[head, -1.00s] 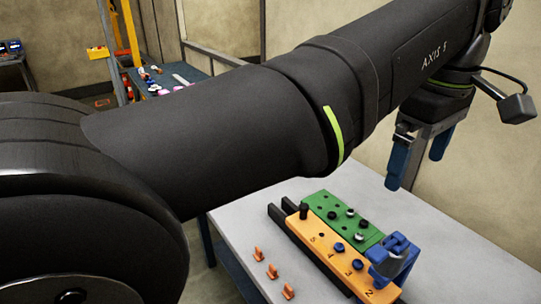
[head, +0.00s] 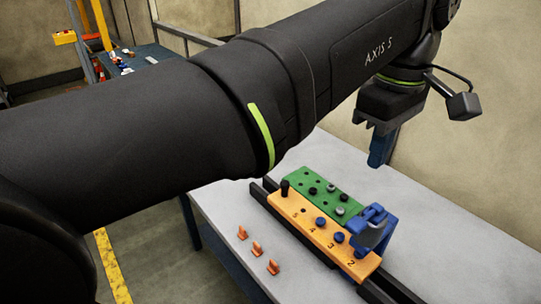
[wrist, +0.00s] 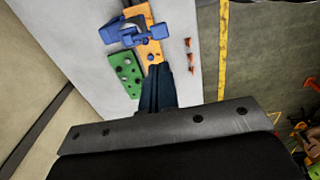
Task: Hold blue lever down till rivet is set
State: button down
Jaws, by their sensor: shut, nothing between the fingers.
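A blue riveting tool with its blue lever (head: 374,215) stands over the near right end of the orange numbered strip (head: 300,222). It also shows at the top of the wrist view (wrist: 112,30). Blue rivet heads (head: 339,237) sit in the strip by several numbers. Whether the rivet under the tool is set is hidden. My gripper (head: 380,160) is shut and empty, in the air above and behind the tool, touching nothing. In the wrist view its closed blue fingers (wrist: 157,85) point toward the strip.
A green plate (head: 322,193) with dark and grey pegs lies beside the strip. A black pin (head: 285,187) stands at the strip's far end. Orange clips (head: 257,248) lie on the pale table (head: 215,205). Dark rails (head: 395,286) run under the strip.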

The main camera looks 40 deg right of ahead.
aim_at(352, 228)
notch_tip(352, 228, down, 14)
jog(key=shift+r, duration=0.15)
jog(key=shift+a, duration=0.1)
dwell(0.5)
jog(key=shift+a+f+h, duration=0.25)
jog(key=shift+f+h, duration=0.2)
jog(key=shift+h, duration=0.15)
jog(key=shift+a+f, duration=0.2)
jog(key=shift+f, duration=0.45)
jog(key=shift+a+f, duration=0.15)
jog(key=shift+f, duration=0.55)
dwell(0.4)
jog(key=a+r, duration=0.2)
jog(key=r, duration=0.5)
jog(key=a+r, duration=0.3)
jog(key=r, duration=0.3)
jog(key=shift+r, duration=0.35)
jog(key=shift+d, duration=0.1)
